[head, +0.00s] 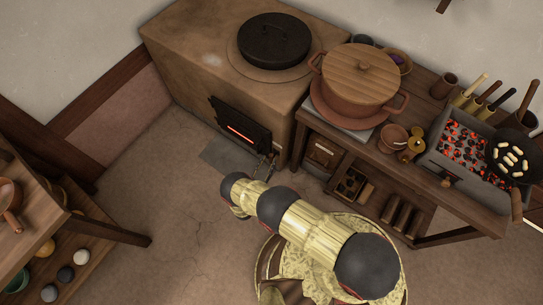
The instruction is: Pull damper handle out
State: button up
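No part in the head view can be told for certain as the damper handle. A brown clay stove (215,60) has a dark firebox opening (240,130) with a red glow, low on its front. A grey charcoal grill (478,188) has a small knob-like part (447,181) on its front wall. My gripper (264,167) is small in view, low in front of the stove, just right of and below the firebox opening. I cannot tell whether its fingers are open, shut or touching the stove. My arm hides part of the floor there.
A large clay pot (360,82) and a grill pan (511,157) stand along the wooden bench (450,205). A black lidded pan (274,42) sits on the stove. Wooden shelves (105,232) stand at the left. Open floor (180,190) lies between shelves and stove.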

aim_at(270, 158)
jog(key=shift+b+x, duration=0.4)
jog(key=shift+x, duration=1.85)
grip_shut()
